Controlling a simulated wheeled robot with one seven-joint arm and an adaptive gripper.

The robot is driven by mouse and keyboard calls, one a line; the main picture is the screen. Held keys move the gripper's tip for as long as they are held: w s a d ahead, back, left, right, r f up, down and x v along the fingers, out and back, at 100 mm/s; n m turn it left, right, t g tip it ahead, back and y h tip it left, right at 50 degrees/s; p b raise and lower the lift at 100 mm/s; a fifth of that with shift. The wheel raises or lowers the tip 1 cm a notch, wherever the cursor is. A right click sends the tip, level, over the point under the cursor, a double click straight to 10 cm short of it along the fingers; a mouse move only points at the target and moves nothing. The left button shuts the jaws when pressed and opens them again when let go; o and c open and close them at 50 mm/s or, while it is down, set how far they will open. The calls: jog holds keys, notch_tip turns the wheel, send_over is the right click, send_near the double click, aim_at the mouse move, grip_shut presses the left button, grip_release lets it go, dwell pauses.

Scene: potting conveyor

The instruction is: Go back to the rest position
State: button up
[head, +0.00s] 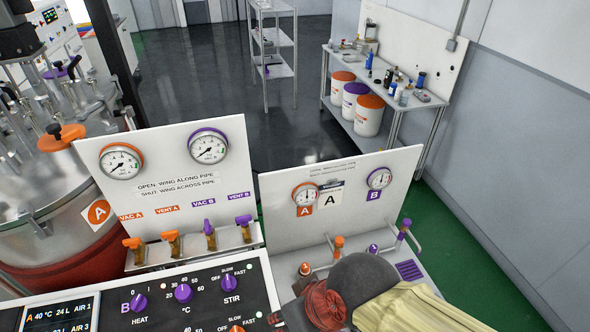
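My gripper's fingers do not show in the head view. Part of what appears to be my arm, a dark grey rounded joint with a tan cover, fills the bottom right, in front of the right gauge panel (388,203). A reddish-brown ribbed piece shows beside the joint; I cannot tell what it is. The left gauge panel (150,182) stands upright with two dials and lettering about wing positions. Below it is a row of valves with orange handles (133,243) and purple handles (243,219).
A control console (155,318) with knobs lies at the bottom left. A steel vessel (45,215) stands at the left. A bench (395,100) with tubs and bottles is at the back right, near a shelf rack (280,42). Dark floor (190,75) is open between.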

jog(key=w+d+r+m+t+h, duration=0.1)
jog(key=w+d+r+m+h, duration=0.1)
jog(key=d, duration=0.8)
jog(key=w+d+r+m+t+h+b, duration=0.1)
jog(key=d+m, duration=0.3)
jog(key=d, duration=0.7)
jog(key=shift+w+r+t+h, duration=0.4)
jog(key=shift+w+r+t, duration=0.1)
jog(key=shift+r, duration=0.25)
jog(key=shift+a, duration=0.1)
